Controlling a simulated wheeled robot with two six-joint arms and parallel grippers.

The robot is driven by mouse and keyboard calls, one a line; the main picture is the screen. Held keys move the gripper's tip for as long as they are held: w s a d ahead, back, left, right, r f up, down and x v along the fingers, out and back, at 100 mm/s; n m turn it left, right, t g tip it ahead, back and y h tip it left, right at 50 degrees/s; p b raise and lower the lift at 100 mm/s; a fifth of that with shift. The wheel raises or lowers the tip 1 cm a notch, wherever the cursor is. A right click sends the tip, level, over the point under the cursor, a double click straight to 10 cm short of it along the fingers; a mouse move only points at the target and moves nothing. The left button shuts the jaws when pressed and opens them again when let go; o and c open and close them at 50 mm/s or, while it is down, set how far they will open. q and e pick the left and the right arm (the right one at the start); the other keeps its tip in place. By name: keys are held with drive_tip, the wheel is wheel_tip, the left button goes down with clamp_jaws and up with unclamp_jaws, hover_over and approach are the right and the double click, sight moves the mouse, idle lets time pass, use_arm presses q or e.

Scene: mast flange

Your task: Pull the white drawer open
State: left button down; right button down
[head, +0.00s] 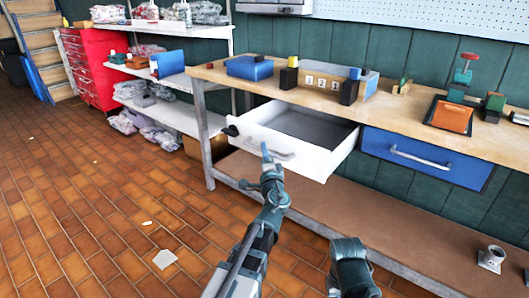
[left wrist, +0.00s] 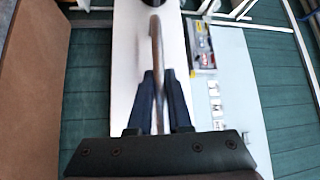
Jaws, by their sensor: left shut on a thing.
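The white drawer (head: 317,162) stands pulled well out from under the wooden workbench, and its grey inside shows empty. Its bar handle (head: 285,155) runs across the front. My left gripper (head: 267,153) is at the handle's left part. In the left wrist view my left gripper (left wrist: 158,78) has its two dark fingers closed on either side of the handle (left wrist: 156,50), in front of the white drawer front (left wrist: 125,60). Part of my right arm shows at the bottom of the head view, but its fingertips do not show.
A blue drawer (head: 425,160) is shut to the right of the white one. The workbench top (head: 290,92) holds a blue box (head: 249,68), a numbered block and an orange piece. A lower shelf (head: 380,225) runs beneath. The tiled floor at left is mostly clear, with small white scraps.

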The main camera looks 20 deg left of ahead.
use_arm(q)
drive_tip(key=c, duration=0.8)
unclamp_jaws()
drive_tip(key=shift+c, duration=0.2)
